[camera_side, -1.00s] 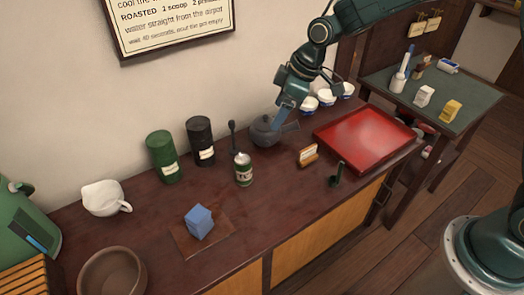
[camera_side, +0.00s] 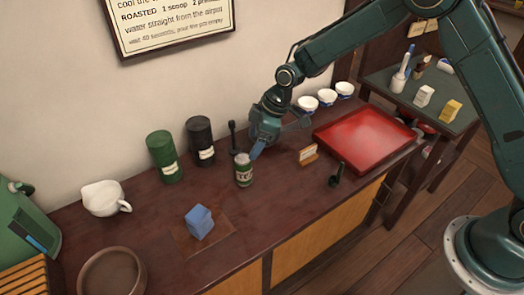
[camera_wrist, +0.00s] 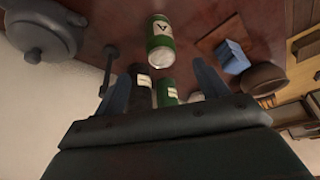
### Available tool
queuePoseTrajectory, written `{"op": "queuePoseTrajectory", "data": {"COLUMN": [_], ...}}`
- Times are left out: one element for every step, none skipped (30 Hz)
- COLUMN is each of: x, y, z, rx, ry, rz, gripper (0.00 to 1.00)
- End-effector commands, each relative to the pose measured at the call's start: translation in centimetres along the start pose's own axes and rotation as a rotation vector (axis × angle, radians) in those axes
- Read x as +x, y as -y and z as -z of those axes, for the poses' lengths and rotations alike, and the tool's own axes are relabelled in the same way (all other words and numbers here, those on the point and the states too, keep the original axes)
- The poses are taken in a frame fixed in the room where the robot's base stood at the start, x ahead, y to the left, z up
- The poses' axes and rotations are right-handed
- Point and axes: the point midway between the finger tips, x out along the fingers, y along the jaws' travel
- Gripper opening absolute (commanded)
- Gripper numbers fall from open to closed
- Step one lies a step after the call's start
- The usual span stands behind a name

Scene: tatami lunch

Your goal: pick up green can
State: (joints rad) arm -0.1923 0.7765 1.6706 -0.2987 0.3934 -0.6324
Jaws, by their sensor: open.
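A small green can (camera_side: 243,172) with a white label and pale lid stands upright on the dark wood counter. It also shows beyond my fingertips at the top of the wrist view (camera_wrist: 160,43). My gripper (camera_side: 277,138) is open and empty, just right of and behind the small can in the side view, with one blue finger close to its top; I cannot tell whether they touch. In the wrist view my gripper (camera_wrist: 161,70) shows its two fingers spread apart. A larger dark green canister (camera_side: 163,160) stands further left, and it also shows between the fingers (camera_wrist: 168,93).
A black canister (camera_side: 200,142) and a dark upright utensil (camera_side: 232,137) stand behind the small can. A grey teapot (camera_wrist: 42,38) is near my gripper. A small sign (camera_side: 308,155), red tray (camera_side: 365,138) and white bowls (camera_side: 327,96) lie right. A blue cube (camera_side: 199,221) sits front left.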

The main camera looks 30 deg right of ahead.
Motion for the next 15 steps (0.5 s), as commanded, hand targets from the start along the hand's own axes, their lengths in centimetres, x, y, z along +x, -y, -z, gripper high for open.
{"op": "queuePoseTrajectory", "data": {"x": [0.7,1.1,1.7,2.1,2.5,3.0,3.5,3.9,4.4,4.8,5.1,5.5,5.9,6.1,6.4], "y": [0.1,0.1,0.1,0.1,0.1,0.1,0.1,0.1,0.1,0.1,0.1,0.1,0.1,0.1,0.1], "z": [-0.1,-0.1,-0.1,-0.1,-0.1,-0.1,-0.1,-0.1,-0.1,-0.1,-0.1,-0.1,-0.1,-0.1,-0.1], "rx": [0.0,0.0,0.0,0.0,0.0,0.0,0.001,0.001,0.001,0.001,0.001,0.001,0.001,0.001,0.0], "ry": [0.003,0.003,0.002,0.002,0.002,0.002,0.003,0.002,0.002,0.002,0.001,0.001,0.002,0.002,0.002], "rz": [0.003,0.003,0.003,0.003,0.003,0.002,0.003,0.003,0.002,0.002,0.002,0.002,0.002,0.002,0.002], "gripper": [0.73,0.73,0.73,0.73,0.73,0.73,0.73,0.73,0.73,0.73,0.73,0.73,0.73,0.73,0.73]}}
